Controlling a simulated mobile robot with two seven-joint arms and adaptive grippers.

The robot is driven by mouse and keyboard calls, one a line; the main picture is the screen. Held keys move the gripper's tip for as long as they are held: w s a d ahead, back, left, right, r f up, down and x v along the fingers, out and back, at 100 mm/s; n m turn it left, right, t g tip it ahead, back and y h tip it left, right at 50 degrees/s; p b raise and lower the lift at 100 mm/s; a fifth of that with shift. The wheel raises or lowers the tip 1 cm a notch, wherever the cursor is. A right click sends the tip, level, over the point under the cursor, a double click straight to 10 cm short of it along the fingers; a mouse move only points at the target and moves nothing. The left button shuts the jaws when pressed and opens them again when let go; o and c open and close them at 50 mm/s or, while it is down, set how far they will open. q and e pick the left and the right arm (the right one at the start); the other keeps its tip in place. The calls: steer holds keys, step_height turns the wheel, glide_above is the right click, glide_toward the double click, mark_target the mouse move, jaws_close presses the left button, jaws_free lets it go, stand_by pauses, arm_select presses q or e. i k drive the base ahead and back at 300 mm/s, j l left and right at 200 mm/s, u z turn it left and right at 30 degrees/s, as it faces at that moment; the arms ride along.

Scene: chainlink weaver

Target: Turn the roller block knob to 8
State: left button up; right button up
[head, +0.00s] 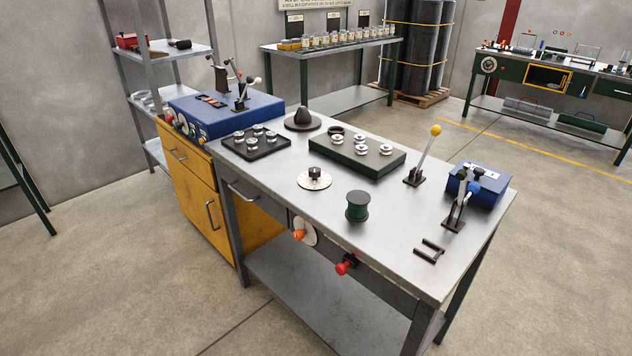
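A dark green block (357,155) with several silver rollers lies flat on the steel workbench. In front of it on the bench top is a round white dial (314,184) with a black knob (315,172) at its middle. The dial's marks are too small to read, so I cannot tell the knob's setting. Another white disc (309,232) with an orange knob (299,236) is on the bench's front side. No label shows which knob belongs to the roller block. Neither of my grippers is in view.
The bench top (275,185) also holds a green spool (357,205), a yellow-ball lever (424,152), a blue box (482,187), a black roller tray (255,142) and a dark cone (303,118). A red knob (345,264) sticks out in front. Floor in front is clear.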

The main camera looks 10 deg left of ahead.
mark_target(314, 172)
steer(key=j+z, duration=0.1)
steer(key=z, duration=0.3)
steer(key=j+z, duration=0.15)
steer(key=z, duration=0.25)
steer(key=j+z, duration=0.3)
steer(key=j, duration=0.15)
steer(key=j+z, duration=0.35)
steer(key=k+j, duration=0.1)
steer(key=j, duration=0.25)
steer(key=k+j+z, duration=0.15)
steer(key=j, duration=0.5)
steer(key=k+z, duration=0.05)
